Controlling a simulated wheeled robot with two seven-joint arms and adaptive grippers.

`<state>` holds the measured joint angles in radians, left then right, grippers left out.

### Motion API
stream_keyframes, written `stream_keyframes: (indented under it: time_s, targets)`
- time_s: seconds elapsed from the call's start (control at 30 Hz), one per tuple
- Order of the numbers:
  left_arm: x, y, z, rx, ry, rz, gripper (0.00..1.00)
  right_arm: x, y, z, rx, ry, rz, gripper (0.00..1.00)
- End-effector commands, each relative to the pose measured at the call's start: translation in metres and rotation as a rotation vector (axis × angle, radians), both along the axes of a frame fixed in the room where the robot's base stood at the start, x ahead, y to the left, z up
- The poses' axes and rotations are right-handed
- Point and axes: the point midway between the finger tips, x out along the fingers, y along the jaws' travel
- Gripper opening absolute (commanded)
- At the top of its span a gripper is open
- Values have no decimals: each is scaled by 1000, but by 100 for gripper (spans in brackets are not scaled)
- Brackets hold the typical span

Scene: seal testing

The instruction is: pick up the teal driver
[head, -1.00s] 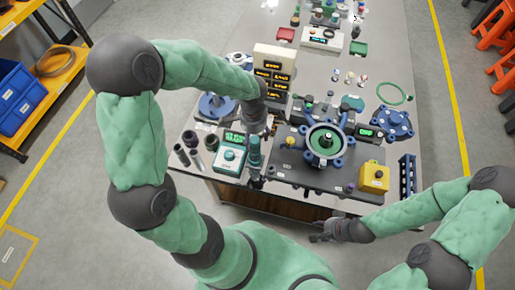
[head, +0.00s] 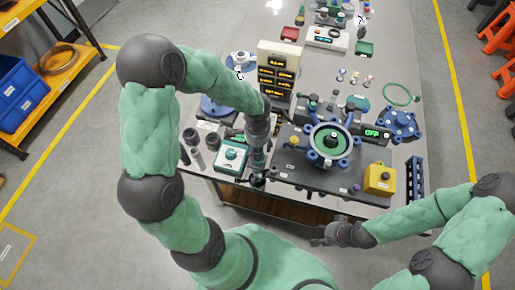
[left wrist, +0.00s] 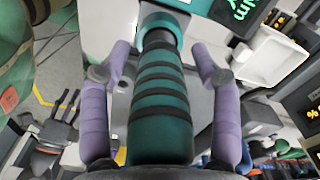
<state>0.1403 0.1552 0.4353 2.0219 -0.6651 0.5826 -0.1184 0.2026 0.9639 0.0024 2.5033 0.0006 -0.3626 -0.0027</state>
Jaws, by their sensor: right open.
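The teal driver (left wrist: 160,110), with dark bands around its body, fills the middle of the left wrist view. My left gripper (left wrist: 162,60) has its two purple fingers on either side of the driver, with gaps between them and it, so it is open around the driver. In the head view my left gripper (head: 257,165) points down at the near edge of the table, beside the teal-and-white meter, and largely hides the driver. My right gripper (head: 326,236) is open and empty, off the table's near edge.
The teal-and-white meter (head: 231,155) stands just left of the left gripper. A dark plate with a round blue-clamped fixture (head: 331,142) is to the right, with a yellow button box (head: 379,179). A display tower (head: 278,72) stands behind. Dark cylinders (head: 192,140) stand left.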

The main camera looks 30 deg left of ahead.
Motion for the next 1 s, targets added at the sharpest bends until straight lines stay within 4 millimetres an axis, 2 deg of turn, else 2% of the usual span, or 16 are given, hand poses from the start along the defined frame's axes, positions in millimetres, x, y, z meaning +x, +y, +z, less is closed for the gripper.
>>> stream_keyframes:
  time_s: [0.03,0.17,0.2,0.57,0.77,1.0]
  targets:
    - [0,0,0,0,0,0,42,0,0,0,0,0,0,44]
    - [0,0,0,0,0,0,5,0,0,0,0,0,0,44]
    - [0,0,0,0,0,0,0,0,0,0,0,0,0,44]
    - [1,0,7,1,-4,0,0,0,0,3,0,0,0,44]
    - [2,1,39,1,-8,1,0,0,0,20,0,0,0,44]
    - [-30,-27,86,0,-7,-4,0,0,0,35,0,0,0,44]
